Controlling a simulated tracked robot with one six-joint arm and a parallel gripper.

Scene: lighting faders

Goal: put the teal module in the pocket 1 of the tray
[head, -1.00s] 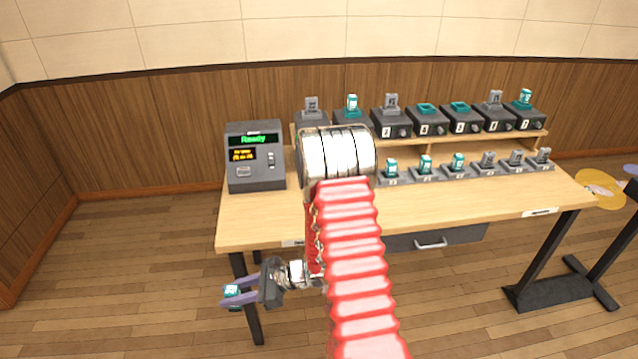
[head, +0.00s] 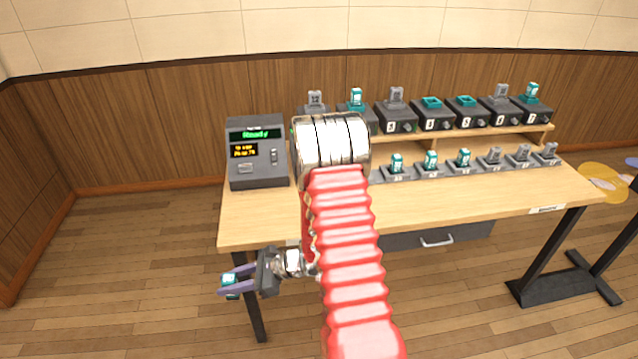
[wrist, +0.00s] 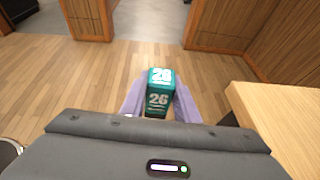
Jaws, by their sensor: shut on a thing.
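My gripper (head: 234,282) is shut on a teal module (head: 229,279), left of and below the desk's front left corner. In the wrist view the teal module (wrist: 160,92) shows the number 26 on two faces and sits between the two purple fingers of my gripper (wrist: 160,98). More teal modules stand in the small holders along the desk, such as one teal module (head: 397,163), and in the numbered dark units on the shelf. I cannot make out a tray with a pocket 1 in these frames.
The wooden desk (head: 420,205) carries a grey console (head: 257,158) reading "Ready" at its left and a raised shelf (head: 515,137) with several dark units. My red arm hides part of the desk. The floor left of the desk is clear. A yellow round object (head: 603,190) is at far right.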

